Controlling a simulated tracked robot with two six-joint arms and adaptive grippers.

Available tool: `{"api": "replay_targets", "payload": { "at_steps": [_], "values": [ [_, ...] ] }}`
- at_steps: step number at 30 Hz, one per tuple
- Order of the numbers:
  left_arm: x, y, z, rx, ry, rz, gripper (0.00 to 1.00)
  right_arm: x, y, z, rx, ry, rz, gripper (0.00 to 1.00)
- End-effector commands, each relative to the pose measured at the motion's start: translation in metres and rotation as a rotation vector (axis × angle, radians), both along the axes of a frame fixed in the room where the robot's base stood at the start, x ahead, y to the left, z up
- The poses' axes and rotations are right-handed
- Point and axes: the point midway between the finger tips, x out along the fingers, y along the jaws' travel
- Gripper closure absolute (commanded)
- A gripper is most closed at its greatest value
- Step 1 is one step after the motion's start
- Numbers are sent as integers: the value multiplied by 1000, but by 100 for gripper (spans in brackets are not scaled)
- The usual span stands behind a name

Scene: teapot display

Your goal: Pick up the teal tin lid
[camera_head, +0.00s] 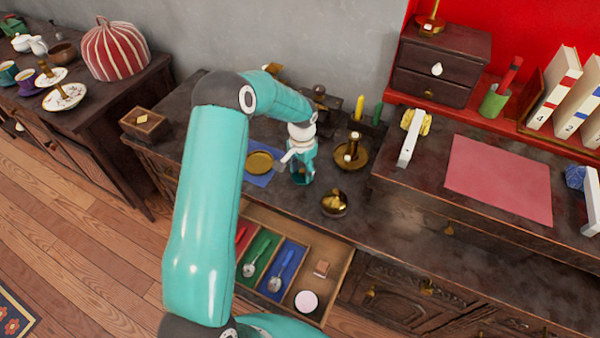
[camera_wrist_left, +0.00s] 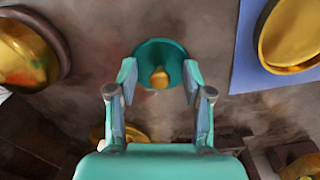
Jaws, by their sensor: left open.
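The teal tin lid (camera_wrist_left: 150,52) is a round teal disc with a gold knob (camera_wrist_left: 160,78) in the left wrist view. It lies on the dark cabinet top. My left gripper (camera_wrist_left: 159,85) is open, with one finger on each side of the knob and the lid ahead of the fingertips. Whether the fingers touch it, I cannot tell. In the head view my left gripper (camera_head: 302,172) points down at the cabinet top, and it mostly hides the lid. My right gripper is in neither view.
A gold dish (camera_head: 260,162) on a blue mat (camera_head: 252,180) is left of the gripper. A brass candle holder (camera_head: 351,158) and a brass domed piece (camera_head: 335,203) stand close on the right. Below, an open drawer (camera_head: 333,290) holds spoons on coloured linings.

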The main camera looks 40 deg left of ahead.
Motion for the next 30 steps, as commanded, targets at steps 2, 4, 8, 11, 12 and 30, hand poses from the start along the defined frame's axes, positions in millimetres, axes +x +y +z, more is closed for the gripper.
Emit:
{"api": "replay_targets", "payload": {
  "at_steps": [2, 4, 8, 11, 12, 30],
  "values": [
    [0, 0, 0, 0, 0, 0, 50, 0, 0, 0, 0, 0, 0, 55],
    [0, 0, 0, 0, 0, 0, 50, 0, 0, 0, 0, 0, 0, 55],
    [0, 0, 0, 0, -1, 0, 66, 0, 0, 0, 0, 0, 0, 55],
    [0, 0, 0, 0, 0, -1, 83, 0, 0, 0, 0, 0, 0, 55],
    [0, 0, 0, 0, 0, -1, 90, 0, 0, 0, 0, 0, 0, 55],
    [1, 0, 11, 0, -2, 0, 100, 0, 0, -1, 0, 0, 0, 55]
  ]
}}
